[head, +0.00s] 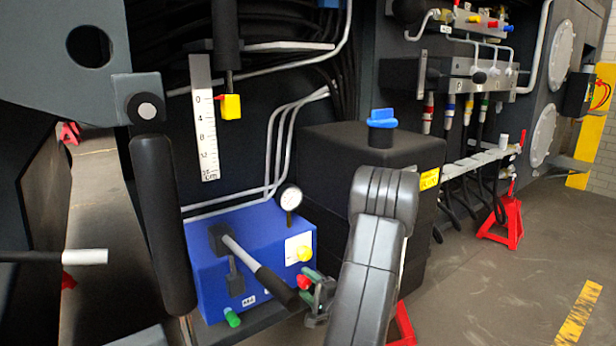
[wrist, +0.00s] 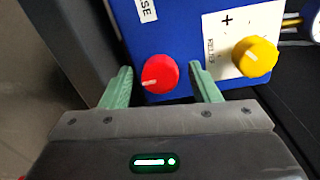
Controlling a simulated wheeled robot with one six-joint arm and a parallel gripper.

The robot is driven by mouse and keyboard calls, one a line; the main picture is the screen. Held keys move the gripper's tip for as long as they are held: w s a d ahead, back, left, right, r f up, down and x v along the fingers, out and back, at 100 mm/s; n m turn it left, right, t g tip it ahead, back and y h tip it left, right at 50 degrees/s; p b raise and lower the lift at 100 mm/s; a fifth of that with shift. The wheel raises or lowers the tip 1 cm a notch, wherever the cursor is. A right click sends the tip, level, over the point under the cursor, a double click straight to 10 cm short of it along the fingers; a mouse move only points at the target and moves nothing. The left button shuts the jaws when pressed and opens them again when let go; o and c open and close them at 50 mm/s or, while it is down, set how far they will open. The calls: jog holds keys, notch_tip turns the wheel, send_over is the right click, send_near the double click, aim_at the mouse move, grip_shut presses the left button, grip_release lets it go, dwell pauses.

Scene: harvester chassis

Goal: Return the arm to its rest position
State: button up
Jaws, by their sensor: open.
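My gripper (wrist: 163,88) is open in the wrist view, its two green fingers on either side of a red knob (wrist: 160,74) on the blue box. I cannot tell whether the fingers touch the knob. In the head view my gripper (head: 318,284) is small and partly hidden, by the lower right corner of the blue box (head: 215,262). My grey arm (head: 375,250) reaches up through the lower middle of that view. The red knob shows there too (head: 304,282), right at the fingers.
A yellow knob (head: 304,254) sits just above the red one. A lever with a black handle (head: 275,285) sticks out close to the gripper's left. A black tank (head: 335,150) with a blue cap stands behind my arm. Open floor (head: 510,290) lies to the right.

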jog(key=m, duration=0.5)
dwell(0.4)
